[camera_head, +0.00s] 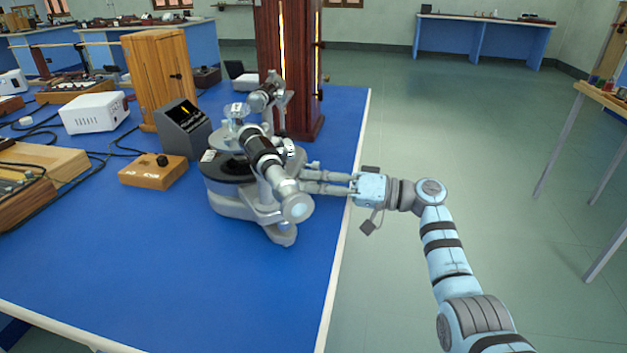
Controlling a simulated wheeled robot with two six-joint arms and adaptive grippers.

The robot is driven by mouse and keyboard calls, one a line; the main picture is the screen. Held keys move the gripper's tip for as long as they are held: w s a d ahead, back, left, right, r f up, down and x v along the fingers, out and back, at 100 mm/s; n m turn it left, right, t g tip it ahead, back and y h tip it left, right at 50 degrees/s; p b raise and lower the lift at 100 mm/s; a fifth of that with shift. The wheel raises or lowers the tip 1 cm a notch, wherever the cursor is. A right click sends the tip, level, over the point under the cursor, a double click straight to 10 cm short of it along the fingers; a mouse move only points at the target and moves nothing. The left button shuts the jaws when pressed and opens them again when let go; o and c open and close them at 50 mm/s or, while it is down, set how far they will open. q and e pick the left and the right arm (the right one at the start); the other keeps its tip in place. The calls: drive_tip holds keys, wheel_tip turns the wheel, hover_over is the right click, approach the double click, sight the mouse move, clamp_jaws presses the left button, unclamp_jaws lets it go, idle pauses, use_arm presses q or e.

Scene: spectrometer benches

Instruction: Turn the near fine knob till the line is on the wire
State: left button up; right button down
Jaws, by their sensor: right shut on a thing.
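The spectrometer (235,200), grey with a dark round table, stands near the right edge of the blue bench. Its black-and-grey telescope (266,160) points toward me. My right gripper (306,182) reaches in from the right and is shut at the spectrometer's right side, beside the telescope, on what appears to be the near fine knob; the fingers and its small size hide the knob. A small dark display (184,128) behind the spectrometer shows a short slanted yellow line; I cannot make out a wire on it. My left gripper is not in view.
A wooden box with a black knob (153,171) lies left of the spectrometer. A wooden cabinet (158,75), a white box (94,112) and cables stand farther left. A tall dark-red wooden housing (302,70) rises behind. The bench front (180,270) is clear.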

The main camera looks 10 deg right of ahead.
idle(0.4)
drive_tip(key=c, duration=1.5)
unclamp_jaws()
drive_tip(key=shift+o, duration=0.2)
drive_tip(key=v, duration=1.2)
